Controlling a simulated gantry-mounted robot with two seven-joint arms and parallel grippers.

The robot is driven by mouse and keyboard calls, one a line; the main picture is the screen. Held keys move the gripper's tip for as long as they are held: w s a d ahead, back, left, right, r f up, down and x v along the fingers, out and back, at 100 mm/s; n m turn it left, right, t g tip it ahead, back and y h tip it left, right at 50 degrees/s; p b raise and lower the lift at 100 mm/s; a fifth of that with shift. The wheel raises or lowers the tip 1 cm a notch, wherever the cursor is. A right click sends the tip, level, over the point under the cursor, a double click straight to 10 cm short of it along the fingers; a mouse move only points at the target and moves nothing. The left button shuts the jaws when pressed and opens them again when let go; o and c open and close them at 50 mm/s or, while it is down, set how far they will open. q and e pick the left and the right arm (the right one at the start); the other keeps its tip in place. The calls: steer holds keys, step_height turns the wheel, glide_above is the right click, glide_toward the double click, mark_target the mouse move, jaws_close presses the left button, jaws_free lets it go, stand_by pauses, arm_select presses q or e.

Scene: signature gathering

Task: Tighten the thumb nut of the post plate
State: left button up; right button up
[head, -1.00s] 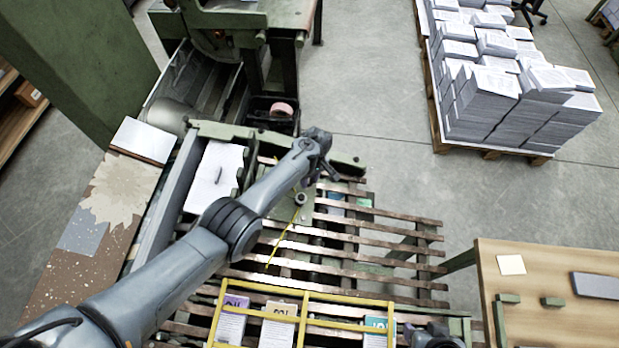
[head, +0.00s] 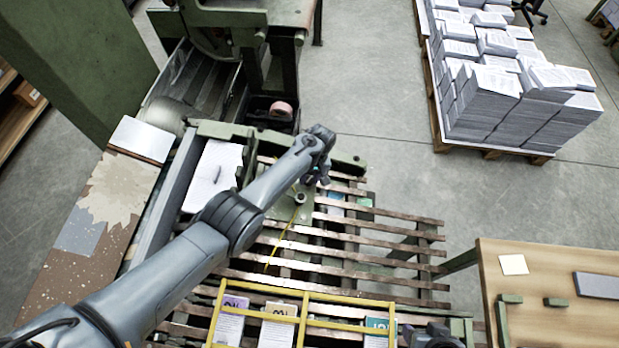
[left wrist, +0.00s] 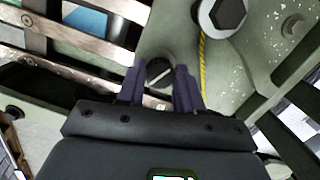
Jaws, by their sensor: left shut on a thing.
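The thumb nut (left wrist: 160,70) is a dark round knob with a pale bar across it, seen in the left wrist view on the green post plate (left wrist: 170,38). My left gripper (left wrist: 159,88) is shut on it, one dark finger on each side. The fingers hide the nut's sides. In the head view my left gripper (head: 318,178) is low over the plate, just right of a round metal post (head: 300,198). This post has a hexagonal top (left wrist: 222,14) in the left wrist view. I cannot make out my right gripper.
A yellow cord (head: 283,243) runs from near the post over the wooden slats (head: 345,262). A yellow frame (head: 305,293) with printed stacks is in front. A wooden table (head: 540,325) stands at right. A pallet of paper stacks (head: 500,90) is farther back.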

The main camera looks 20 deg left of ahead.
arm_select(q)
steer(key=m, duration=0.6)
steer(key=shift+y+b, duration=0.4)
steer(key=m, duration=0.6)
steer(key=shift+m, duration=0.3)
steer(key=shift+y, duration=0.3)
steer(key=o, duration=1)
steer(key=shift+o, duration=0.2)
steer(key=shift+r, duration=0.1)
steer(key=p+v, duration=0.4)
steer(key=v, duration=0.6)
steer(key=shift+r, duration=0.35)
